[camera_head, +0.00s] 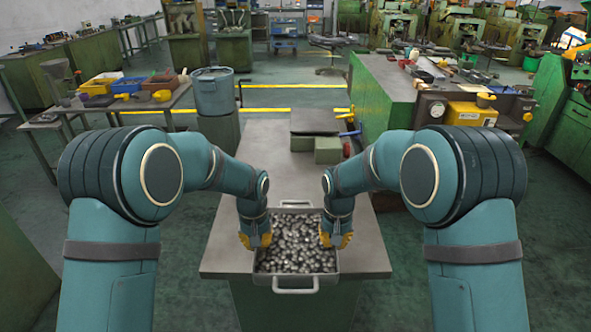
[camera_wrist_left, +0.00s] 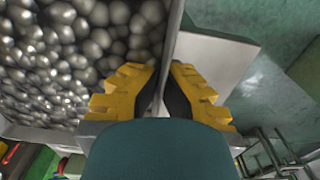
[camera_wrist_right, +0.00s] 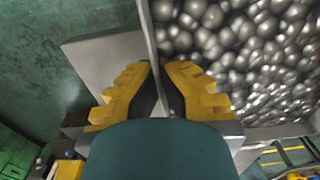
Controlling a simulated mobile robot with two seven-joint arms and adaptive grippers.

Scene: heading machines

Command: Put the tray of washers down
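The tray of washers (camera_head: 296,282) is a grey metal pan with a loop handle at its near and far ends, filled with shiny rounded metal pieces. It is over the near end of a grey-topped table (camera_head: 230,250), and its near handle reaches past the table's front edge. My left gripper (camera_head: 258,241) is shut on the tray's left wall, one finger inside and one outside; the left wrist view shows this wall (camera_wrist_left: 172,40). My right gripper (camera_head: 336,240) is shut likewise on the right wall (camera_wrist_right: 148,35). I cannot tell whether the tray's underside touches the tabletop.
A dark flat-topped block (camera_head: 314,122) and a green box (camera_head: 328,150) stand at the table's far end. The tabletop between them and the tray is clear. A blue-grey drum (camera_head: 213,92) stands behind left. A green bench (camera_head: 385,90) stands behind right.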

